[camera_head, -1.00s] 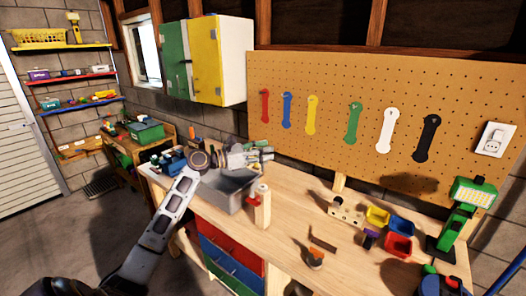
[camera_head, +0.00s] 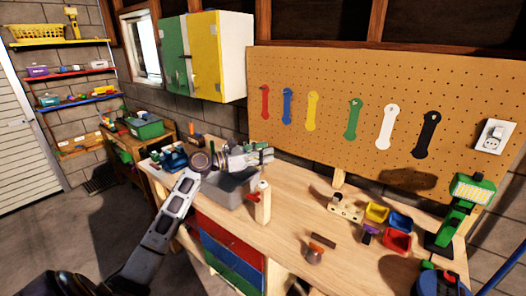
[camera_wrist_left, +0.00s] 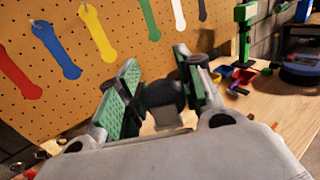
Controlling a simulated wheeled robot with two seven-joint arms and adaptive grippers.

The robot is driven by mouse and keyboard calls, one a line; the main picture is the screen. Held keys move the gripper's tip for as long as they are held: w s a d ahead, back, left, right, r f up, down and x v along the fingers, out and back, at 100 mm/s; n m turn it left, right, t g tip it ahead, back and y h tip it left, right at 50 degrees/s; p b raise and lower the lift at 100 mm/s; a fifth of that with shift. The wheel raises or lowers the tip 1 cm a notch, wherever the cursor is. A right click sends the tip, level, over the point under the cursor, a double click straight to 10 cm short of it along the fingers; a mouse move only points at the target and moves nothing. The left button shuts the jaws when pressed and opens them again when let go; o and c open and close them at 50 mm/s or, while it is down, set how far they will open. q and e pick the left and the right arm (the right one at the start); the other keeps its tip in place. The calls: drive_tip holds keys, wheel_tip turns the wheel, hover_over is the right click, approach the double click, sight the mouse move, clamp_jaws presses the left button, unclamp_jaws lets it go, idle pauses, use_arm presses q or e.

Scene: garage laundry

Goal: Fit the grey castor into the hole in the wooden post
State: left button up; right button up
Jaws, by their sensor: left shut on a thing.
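My left gripper (camera_head: 262,155) is above the bench, just behind and above the wooden post (camera_head: 263,206), and apart from it. The post stands upright near the bench's front edge, with a red part on its side; its hole cannot be made out. In the left wrist view, the green-padded fingers of my left gripper (camera_wrist_left: 165,85) are closed around the castor (camera_wrist_left: 158,93), which shows as a dark round wheel with a grey part below it. In the head view the castor is too small to tell apart from the fingers. My right gripper is not in view.
A grey bin (camera_head: 228,188) stands on the bench left of the post. To the right lie a drilled wooden block (camera_head: 345,208), small coloured bins (camera_head: 397,241) and a green lamp (camera_head: 470,192). The pegboard (camera_head: 330,80) rises behind.

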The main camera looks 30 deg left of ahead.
sight(263, 171)
use_arm(q)
drive_tip(key=shift+f+b, duration=0.5)
drive_tip(key=shift+f, duration=2.65)
drive_tip(key=shift+f, duration=1)
drive_tip(key=o, duration=1.1)
drive_tip(key=shift+o, duration=0.2)
drive_tip(key=v, duration=1.2)
